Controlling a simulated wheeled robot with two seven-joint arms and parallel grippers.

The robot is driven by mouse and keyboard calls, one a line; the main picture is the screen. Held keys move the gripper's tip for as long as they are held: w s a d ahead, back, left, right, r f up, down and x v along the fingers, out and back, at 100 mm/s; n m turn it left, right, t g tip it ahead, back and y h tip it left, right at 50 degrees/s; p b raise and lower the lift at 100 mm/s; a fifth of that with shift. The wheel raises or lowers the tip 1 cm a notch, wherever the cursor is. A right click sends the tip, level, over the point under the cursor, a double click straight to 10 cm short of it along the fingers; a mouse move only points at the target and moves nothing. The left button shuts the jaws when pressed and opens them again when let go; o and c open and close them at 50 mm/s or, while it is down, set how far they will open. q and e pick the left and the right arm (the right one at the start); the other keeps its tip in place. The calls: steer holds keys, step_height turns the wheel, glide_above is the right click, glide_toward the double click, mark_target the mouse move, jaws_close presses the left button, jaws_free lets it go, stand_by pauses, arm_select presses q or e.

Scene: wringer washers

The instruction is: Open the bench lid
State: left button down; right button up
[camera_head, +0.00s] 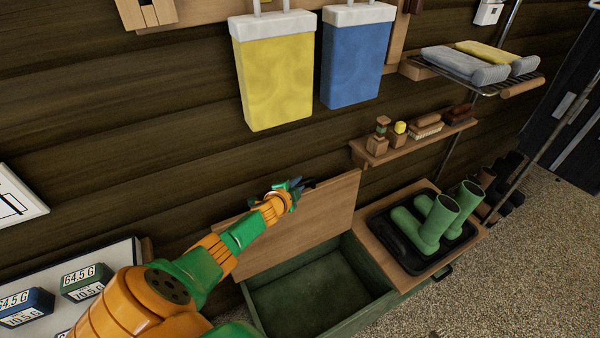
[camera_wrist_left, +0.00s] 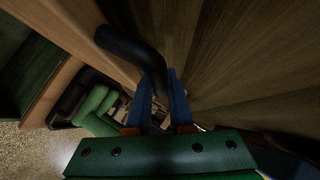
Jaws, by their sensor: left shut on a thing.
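The bench lid (camera_head: 310,222) is a wooden panel standing raised at the back of the green bench box (camera_head: 365,320), close to the plank wall. The box is open and its green inside looks empty. My left gripper (camera_head: 297,184) is at the lid's upper edge. In the left wrist view, the blue fingers of my left gripper (camera_wrist_left: 162,98) are shut on a black curved handle (camera_wrist_left: 130,45) on the lid. My right gripper is not in view.
Green boots (camera_head: 432,222) stand in a black tray (camera_head: 388,235) on the bench's fixed right part. A shelf with brushes (camera_head: 425,130) is above it. Yellow (camera_head: 275,75) and blue (camera_head: 352,65) hanging containers are on the wall. Gravel floor (camera_head: 520,270) is clear at right.

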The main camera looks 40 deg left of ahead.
arm_select(q)
steer(key=shift+a+r, duration=0.15)
steer(key=shift+r, duration=0.05)
steer(key=c, duration=0.8)
jaws_free()
steer(key=shift+a, duration=0.1)
steer(key=shift+c, duration=0.2)
steer(key=shift+o, duration=0.2)
steer(key=shift+w+a+f, duration=0.1)
steer(key=shift+f, duration=0.1)
steer(key=shift+s+d+r+p, duration=0.25)
steer(key=shift+s+p, duration=0.1)
steer(key=shift+p, duration=0.1)
steer(key=p+v, duration=0.3)
steer(key=v, duration=0.3)
steer(key=shift+s+a+f, duration=0.1)
steer(key=shift+s, duration=0.05)
